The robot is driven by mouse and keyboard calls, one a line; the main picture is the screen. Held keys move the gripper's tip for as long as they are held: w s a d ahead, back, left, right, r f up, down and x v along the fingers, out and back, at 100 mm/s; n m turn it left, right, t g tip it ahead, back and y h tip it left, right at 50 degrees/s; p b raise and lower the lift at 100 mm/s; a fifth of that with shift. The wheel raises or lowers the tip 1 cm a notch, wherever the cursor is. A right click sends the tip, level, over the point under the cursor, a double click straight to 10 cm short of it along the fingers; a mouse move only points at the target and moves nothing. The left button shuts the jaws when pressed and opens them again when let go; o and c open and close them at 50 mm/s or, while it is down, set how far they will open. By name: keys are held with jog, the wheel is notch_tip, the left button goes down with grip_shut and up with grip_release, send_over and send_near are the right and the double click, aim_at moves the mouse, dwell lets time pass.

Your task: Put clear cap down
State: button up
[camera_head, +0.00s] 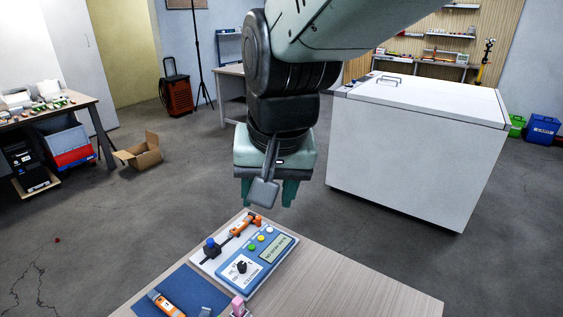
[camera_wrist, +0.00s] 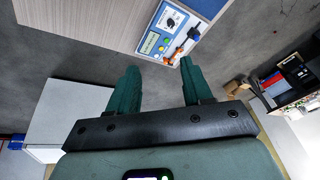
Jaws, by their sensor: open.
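My gripper (camera_head: 268,192) is open above the far edge of the table, with its two green fingers pointing down. In the wrist view, the open gripper (camera_wrist: 158,68) has nothing visible between its fingers. I cannot clearly make out the clear cap. A small greyish piece (camera_head: 205,312) on the blue mat (camera_head: 188,287) at the bottom edge might be it, but it is partly cut off. An orange and white pen-like sensor (camera_head: 166,304) lies on the mat. Another orange piece (camera_head: 245,224) sits in a holder on the calibration panel.
The blue and white panel (camera_head: 243,262), with a knob, coloured buttons and a display, also shows in the wrist view (camera_wrist: 167,27). A pink item (camera_head: 238,306) stands at its near end. The wooden table (camera_head: 345,290) is bare to the right. A white chest (camera_head: 420,140) stands beyond.

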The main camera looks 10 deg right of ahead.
jog(key=s+d+r+t, duration=0.1)
jog(key=s+d+r, duration=0.1)
jog(key=s, duration=0.3)
jog(key=s+d+r+n+t+h, duration=0.1)
jog(key=s+d+r, duration=0.1)
jog(key=s+d, duration=0.2)
jog(key=shift+s+r+n, duration=0.3)
jog(key=shift+s+r, duration=0.1)
dwell(0.9)
